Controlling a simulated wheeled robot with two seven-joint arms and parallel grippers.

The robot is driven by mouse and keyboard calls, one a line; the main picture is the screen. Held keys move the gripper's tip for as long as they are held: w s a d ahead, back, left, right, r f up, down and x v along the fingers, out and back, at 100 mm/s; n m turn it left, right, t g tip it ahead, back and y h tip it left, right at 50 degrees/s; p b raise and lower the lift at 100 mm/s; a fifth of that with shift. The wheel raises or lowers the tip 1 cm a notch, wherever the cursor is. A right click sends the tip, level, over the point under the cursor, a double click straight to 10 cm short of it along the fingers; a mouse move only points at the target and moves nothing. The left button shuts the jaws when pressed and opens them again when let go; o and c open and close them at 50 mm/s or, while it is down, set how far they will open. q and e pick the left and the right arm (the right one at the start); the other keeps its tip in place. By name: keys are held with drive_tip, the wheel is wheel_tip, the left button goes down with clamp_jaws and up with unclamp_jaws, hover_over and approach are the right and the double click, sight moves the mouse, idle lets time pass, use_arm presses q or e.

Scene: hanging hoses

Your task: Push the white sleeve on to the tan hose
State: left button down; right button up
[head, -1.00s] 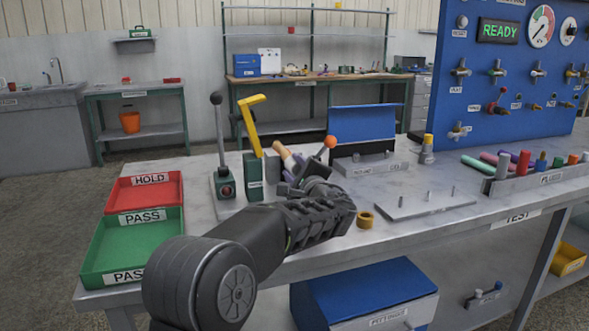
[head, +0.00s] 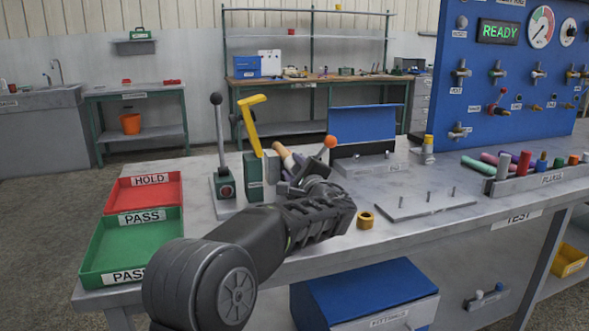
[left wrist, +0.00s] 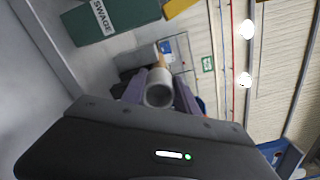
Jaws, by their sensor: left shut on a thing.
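My left gripper (head: 293,172) is shut on the white sleeve, which shows as a pale hollow ring (left wrist: 159,94) between the purple fingers in the left wrist view. The tan hose (head: 284,157) sticks out up and left of the fingers in the head view. In the left wrist view a short piece of the tan hose (left wrist: 161,63) shows just beyond the sleeve, roughly in line with it. I cannot tell how far the hose sits inside the sleeve. The sleeve is mostly hidden by my gripper in the head view. My right gripper is not in view.
A swage stand (head: 254,178) with a yellow handle and a black-knobbed lever (head: 219,140) stand close by on the left. An orange-knobbed lever (head: 329,142) is just right. Red (head: 150,192) and green (head: 130,250) trays lie left; a brass ring (head: 365,220) lies right.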

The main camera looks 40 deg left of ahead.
use_arm(q)
drive_tip(key=shift+w+a, duration=0.35)
drive_tip(key=shift+a, duration=0.15)
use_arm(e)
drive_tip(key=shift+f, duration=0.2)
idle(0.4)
use_arm(q)
drive_tip(key=shift+a+r, duration=0.15)
drive_tip(key=c, duration=0.9)
unclamp_jaws()
drive_tip(key=shift+o, duration=0.2)
drive_tip(key=shift+s+d, duration=0.1)
drive_tip(key=shift+d, duration=0.25)
drive_tip(key=v, duration=0.7)
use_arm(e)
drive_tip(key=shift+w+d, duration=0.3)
